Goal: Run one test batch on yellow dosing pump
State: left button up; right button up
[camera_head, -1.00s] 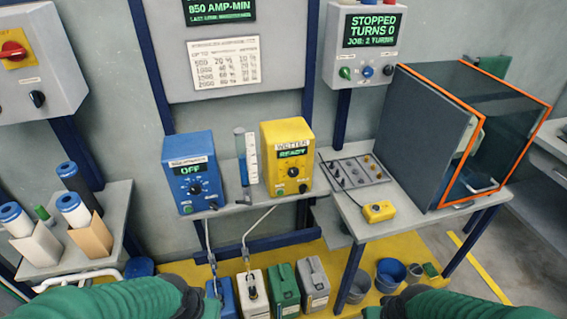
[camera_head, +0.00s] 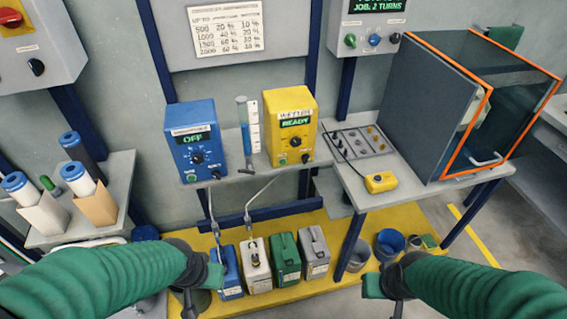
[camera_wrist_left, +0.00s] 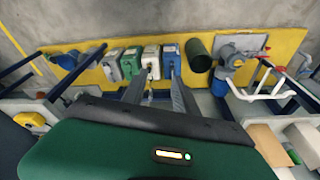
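The yellow dosing pump (camera_head: 290,125), labelled WETTER, stands on the middle shelf. Its small screen reads READY, with a dark knob below. The blue pump (camera_head: 196,145) to its left reads OFF. A clear measuring cylinder (camera_head: 247,130) with blue liquid stands between them. My left gripper (camera_head: 190,305) is low at the bottom, below and left of the pumps. In the left wrist view its two fingers (camera_wrist_left: 158,85) are apart with nothing between them. My right gripper (camera_head: 398,308) is at the bottom edge, mostly cut off, so its opening is unclear.
Several canisters (camera_head: 286,258) stand on the yellow floor strip below the shelf, with hoses above. A right-hand bench (camera_head: 430,190) holds a small yellow box (camera_head: 381,182) and a glass-sided enclosure (camera_head: 500,110). Bottles stand on a left bench (camera_head: 100,225).

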pick_arm(q)
jog(key=shift+c, duration=0.4)
grip_shut()
dwell(1.4)
